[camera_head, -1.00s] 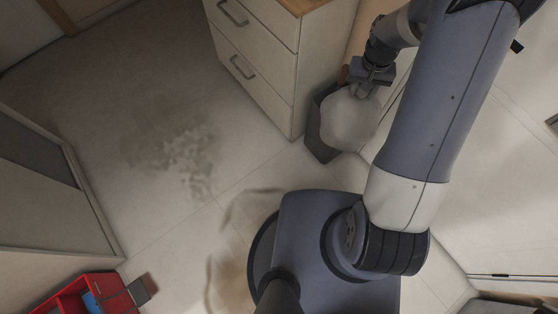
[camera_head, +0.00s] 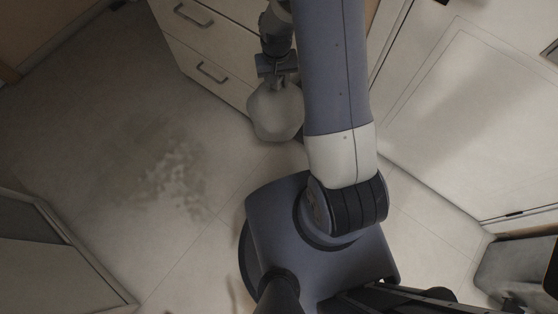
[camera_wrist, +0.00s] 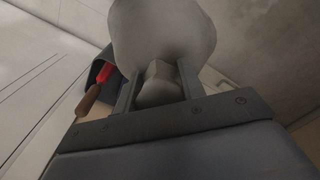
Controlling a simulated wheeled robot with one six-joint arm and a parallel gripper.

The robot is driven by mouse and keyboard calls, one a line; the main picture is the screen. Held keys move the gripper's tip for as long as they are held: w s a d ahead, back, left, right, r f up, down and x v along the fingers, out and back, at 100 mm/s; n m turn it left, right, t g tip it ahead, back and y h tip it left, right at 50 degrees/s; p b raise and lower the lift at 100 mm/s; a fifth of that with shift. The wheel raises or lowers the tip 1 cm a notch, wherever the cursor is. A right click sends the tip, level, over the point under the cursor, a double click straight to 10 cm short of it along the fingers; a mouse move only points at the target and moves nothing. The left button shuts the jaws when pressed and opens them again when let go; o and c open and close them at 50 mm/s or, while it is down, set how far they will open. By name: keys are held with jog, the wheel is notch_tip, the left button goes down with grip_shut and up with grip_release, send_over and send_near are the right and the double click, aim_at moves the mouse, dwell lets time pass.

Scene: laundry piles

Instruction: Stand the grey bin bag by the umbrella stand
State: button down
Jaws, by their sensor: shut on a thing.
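The grey bin bag (camera_head: 275,113) hangs from my gripper (camera_head: 279,80) beside the drawer unit. In the wrist view the bag (camera_wrist: 165,32) fills the top middle, and its knotted neck sits between the two fingers of my gripper (camera_wrist: 158,85), which is shut on it. A dark holder, likely the umbrella stand (camera_wrist: 96,72), shows partly behind the bag at the left of the wrist view, with a red item and a brown handle in it. I cannot make out the stand in the head view, where my arm and the bag cover that area. Whether the bag touches the floor is unclear.
The white drawer unit (camera_head: 208,50) stands behind and left of the bag. A pale door or panel (camera_head: 460,110) is on the right. A grey box-like thing (camera_head: 520,262) is at the lower right. The floor left of my base is clear, with a dark stain (camera_head: 170,180).

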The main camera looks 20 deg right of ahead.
jog(key=s+f+m+b, duration=0.2)
jog(key=f+b, duration=1)
jog(key=f, duration=1)
jog(key=s+f+m+b, duration=0.2)
jog(key=f+b, duration=1.1)
jog(key=f, duration=0.9)
jog(key=shift+s+f+m, duration=0.25)
jog(key=shift+m, duration=0.35)
jog(key=shift+f, duration=0.15)
jog(key=c, duration=0.9)
grip_release()
notch_tip(320, 180, up, 12)
jog(key=p, duration=0.4)
